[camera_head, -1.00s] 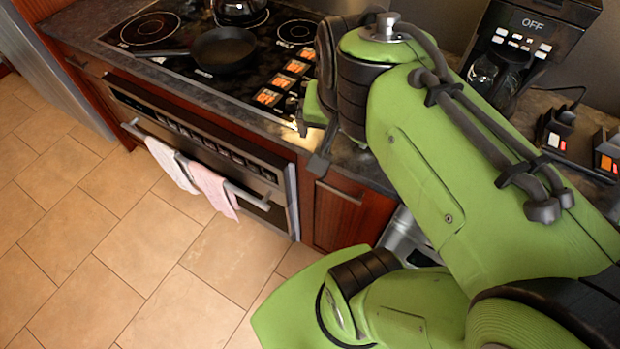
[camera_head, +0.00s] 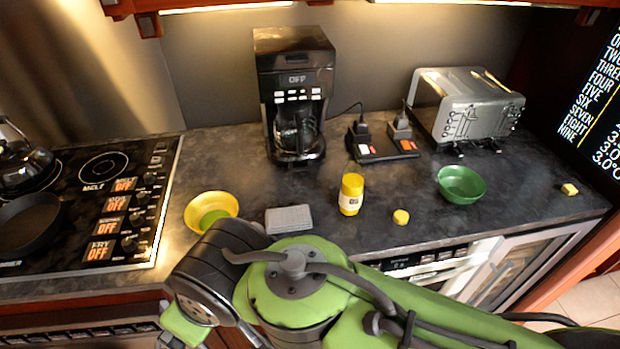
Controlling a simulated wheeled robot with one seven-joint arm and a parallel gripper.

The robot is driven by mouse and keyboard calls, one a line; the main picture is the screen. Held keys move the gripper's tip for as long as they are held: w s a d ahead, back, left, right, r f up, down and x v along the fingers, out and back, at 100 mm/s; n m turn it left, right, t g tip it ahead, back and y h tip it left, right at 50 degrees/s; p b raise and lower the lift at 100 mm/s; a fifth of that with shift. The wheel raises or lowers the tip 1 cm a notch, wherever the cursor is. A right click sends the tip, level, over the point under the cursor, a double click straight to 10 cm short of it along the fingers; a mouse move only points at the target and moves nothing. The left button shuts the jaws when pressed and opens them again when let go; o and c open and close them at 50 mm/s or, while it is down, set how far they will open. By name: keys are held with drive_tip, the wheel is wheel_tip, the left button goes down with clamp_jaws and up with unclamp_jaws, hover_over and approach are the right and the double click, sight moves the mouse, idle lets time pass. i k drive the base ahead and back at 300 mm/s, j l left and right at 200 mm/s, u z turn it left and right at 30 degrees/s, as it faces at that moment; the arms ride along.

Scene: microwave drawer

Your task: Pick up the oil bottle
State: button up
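A small yellow bottle (camera_head: 351,194) with a pale label stands upright on the dark counter, in front of the coffee maker and near the counter's front edge. It is the only bottle-like thing I see, so I take it for the oil bottle; its label is too small to read. Nothing touches it. My green arm crosses the bottom of the view, in front of and below the counter edge. Its bent joint is to the lower left of the bottle. My gripper's fingers cannot be made out; the arm's far end runs down out of the picture.
A yellow bowl (camera_head: 211,207) with something green inside and a grey block (camera_head: 288,219) lie left of the bottle. A small yellow piece (camera_head: 401,217) and a green bowl (camera_head: 461,184) lie right. The coffee maker (camera_head: 296,95) and toaster (camera_head: 466,105) stand behind. The stove (camera_head: 95,215) is left.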

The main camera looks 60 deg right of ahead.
sight(354, 174)
drive_tip(key=z, duration=2.55)
drive_tip(key=u, duration=2.65)
drive_tip(key=z, duration=2.6)
